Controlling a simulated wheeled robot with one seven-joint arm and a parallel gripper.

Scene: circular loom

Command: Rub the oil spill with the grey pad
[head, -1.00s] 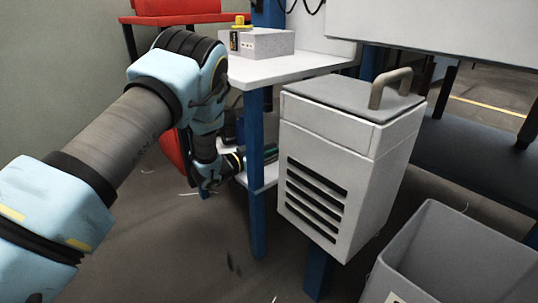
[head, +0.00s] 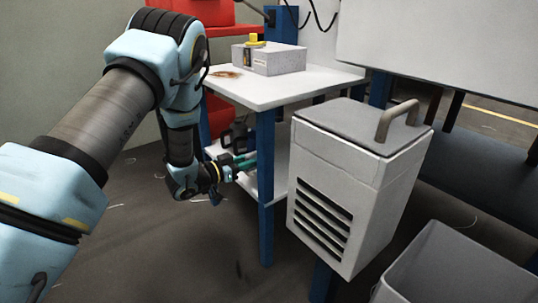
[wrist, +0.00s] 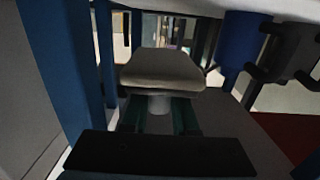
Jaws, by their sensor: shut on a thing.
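The oil spill is a brown stain (head: 228,74) on the white table top, at its left back part, beside a grey box. My gripper (head: 243,163) is low, under the table top and just over the lower shelf, near the front blue leg. In the wrist view my gripper (wrist: 159,108) has its green fingers shut on the grey pad (wrist: 162,70), a pale, rounded block. The pad is clear of the table top, which shows above it. I cannot make out the pad in the head view.
The white table top (head: 280,88) stands on blue legs (head: 265,190). A grey box (head: 269,59) with a yellow knob stands on it. A dark object sits on the lower shelf (head: 272,157). A louvred cabinet (head: 340,210) and a grey bin (head: 455,265) are at right.

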